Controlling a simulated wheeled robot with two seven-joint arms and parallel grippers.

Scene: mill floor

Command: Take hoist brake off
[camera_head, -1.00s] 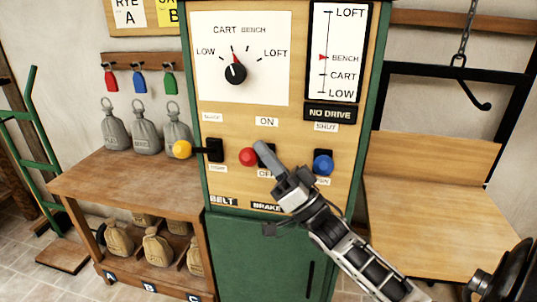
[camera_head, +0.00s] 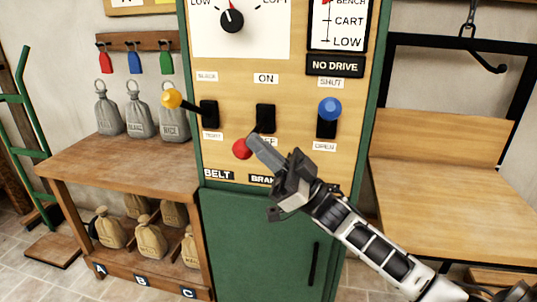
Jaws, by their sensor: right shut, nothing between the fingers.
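The brake lever has a red knob (camera_head: 242,149) and a dark slot (camera_head: 265,117) between an ON label above and a partly covered OFF label below. The knob now sits low, at about the OFF label or just under it. My right gripper (camera_head: 260,146) is shut and empty, its fingertips just right of the red knob and over part of the OFF label. I cannot tell whether they touch the knob. The BRAKE plate (camera_head: 260,179) below is partly hidden by the gripper. My left gripper is not in view.
The yellow belt lever (camera_head: 171,99) is left of the brake, the blue-knobbed SHUT/OPEN lever (camera_head: 330,109) right. A NO DRIVE sign (camera_head: 335,65) is above. A bench (camera_head: 110,165) with sacks stands left, a wooden seat (camera_head: 450,205) and hook (camera_head: 488,60) right.

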